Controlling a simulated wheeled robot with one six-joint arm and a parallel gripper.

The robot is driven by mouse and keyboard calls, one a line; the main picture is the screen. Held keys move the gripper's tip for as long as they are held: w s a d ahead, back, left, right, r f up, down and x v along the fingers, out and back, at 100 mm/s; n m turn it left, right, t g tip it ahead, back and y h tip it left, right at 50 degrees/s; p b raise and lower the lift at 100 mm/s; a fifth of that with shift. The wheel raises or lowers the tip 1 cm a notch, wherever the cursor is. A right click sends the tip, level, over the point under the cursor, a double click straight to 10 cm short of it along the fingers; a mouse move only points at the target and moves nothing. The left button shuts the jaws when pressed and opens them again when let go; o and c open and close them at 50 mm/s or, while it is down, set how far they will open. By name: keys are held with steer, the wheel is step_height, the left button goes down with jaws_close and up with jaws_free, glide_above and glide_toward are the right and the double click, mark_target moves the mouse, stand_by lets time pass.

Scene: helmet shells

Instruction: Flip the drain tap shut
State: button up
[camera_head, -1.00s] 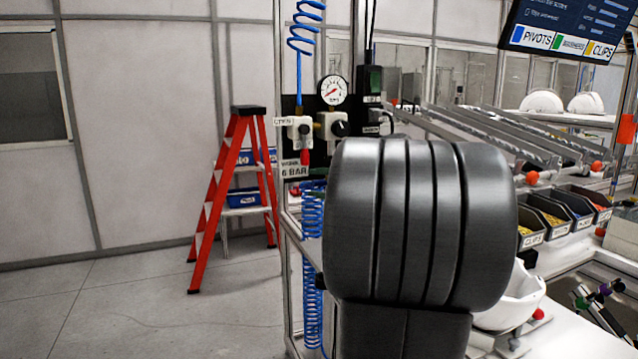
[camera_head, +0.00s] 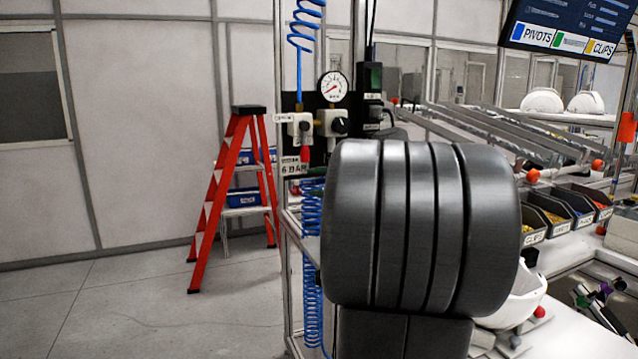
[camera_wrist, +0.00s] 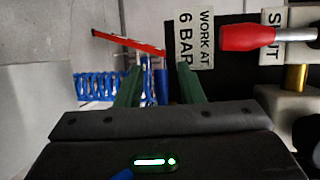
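The drain tap's red lever (camera_wrist: 250,38) lies to the right of my fingertips in the wrist view, on a silver stem by a label reading SHUT (camera_wrist: 272,40). In the head view the red lever (camera_head: 305,155) hangs below the white regulator block (camera_head: 297,126). My gripper (camera_wrist: 160,78) shows two green fingers with a gap between them and nothing held. The lever is outside that gap, and no contact shows.
The WORK AT 6 BAR sign (camera_wrist: 195,38) is beside the lever. A pressure gauge (camera_head: 333,87) sits above, and a coiled blue hose (camera_head: 313,230) hangs below. A red ladder (camera_head: 215,200) stands behind on the left. Parts bins (camera_head: 555,215) are at the right.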

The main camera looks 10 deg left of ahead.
steer(key=b+v, duration=0.2)
steer(key=v, duration=1.2)
steer(key=shift+a, duration=0.1)
steer(key=p+x, duration=0.2)
steer(key=x, duration=1.1)
steer(key=shift+w+a, duration=0.3)
steer(key=shift+a, duration=0.1)
steer(key=shift+d+m+p, duration=0.15)
steer(key=shift+m+p, duration=0.15)
steer(key=shift+p, duration=0.05)
